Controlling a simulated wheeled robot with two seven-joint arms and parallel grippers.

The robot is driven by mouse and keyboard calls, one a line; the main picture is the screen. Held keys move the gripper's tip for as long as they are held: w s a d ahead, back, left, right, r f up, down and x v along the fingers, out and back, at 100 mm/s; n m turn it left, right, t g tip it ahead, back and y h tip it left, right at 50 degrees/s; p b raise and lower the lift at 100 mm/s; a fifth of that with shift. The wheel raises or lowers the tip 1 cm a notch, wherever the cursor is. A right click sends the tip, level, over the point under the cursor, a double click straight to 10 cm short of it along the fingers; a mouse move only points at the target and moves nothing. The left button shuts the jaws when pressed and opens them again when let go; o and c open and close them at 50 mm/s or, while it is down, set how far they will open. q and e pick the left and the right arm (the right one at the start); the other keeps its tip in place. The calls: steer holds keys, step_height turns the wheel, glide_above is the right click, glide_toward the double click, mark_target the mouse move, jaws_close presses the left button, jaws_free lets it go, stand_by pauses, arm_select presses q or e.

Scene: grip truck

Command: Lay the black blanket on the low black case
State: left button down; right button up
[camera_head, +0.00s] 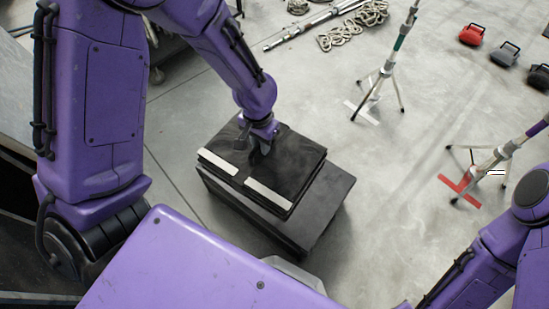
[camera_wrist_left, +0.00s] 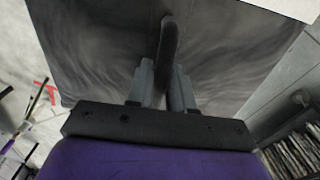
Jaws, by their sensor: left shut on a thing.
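The black blanket (camera_head: 297,158) is a flat, folded, square bundle with two pale strips along its near-left edge. It lies level over the low black case (camera_head: 322,212), turned much the same way and set toward the case's far-left side. Case top shows along the near-right side. I cannot tell whether the blanket rests on it or hovers just above. My left gripper (camera_head: 260,148) points down at the blanket's middle and is shut on its dark upright loop. In the left wrist view the fingers (camera_wrist_left: 162,82) pinch that loop above the blanket's streaky grey-black top (camera_wrist_left: 85,50).
Light stands on tripods (camera_head: 378,85) stand at the back right, another (camera_head: 492,165) nearer by a red floor mark (camera_head: 460,190). A chain (camera_head: 352,28) and a metal pole (camera_head: 310,25) lie at the back. Red and dark weights (camera_head: 472,34) sit far right. Floor right of the case is clear.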

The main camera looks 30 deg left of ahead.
arm_select(q)
step_height(320, 180, down, 17)
steer(key=s+a+b, duration=0.3)
steer(key=b, duration=0.6)
steer(key=w+f+b, duration=0.6)
steer(key=w+f, duration=0.7)
steer(key=w, duration=0.1)
steer(key=shift+m+b, duration=0.3)
arm_select(e)
step_height(320, 180, down, 19)
steer(key=shift+w, duration=0.35)
arm_select(q)
steer(key=shift+f, duration=0.1)
steer(key=c, duration=1.4)
jaws_free()
steer(key=shift+f, duration=0.15)
steer(key=o, duration=0.4)
steer(key=shift+s, duration=0.1)
arm_select(e)
steer(key=shift+f, duration=0.1)
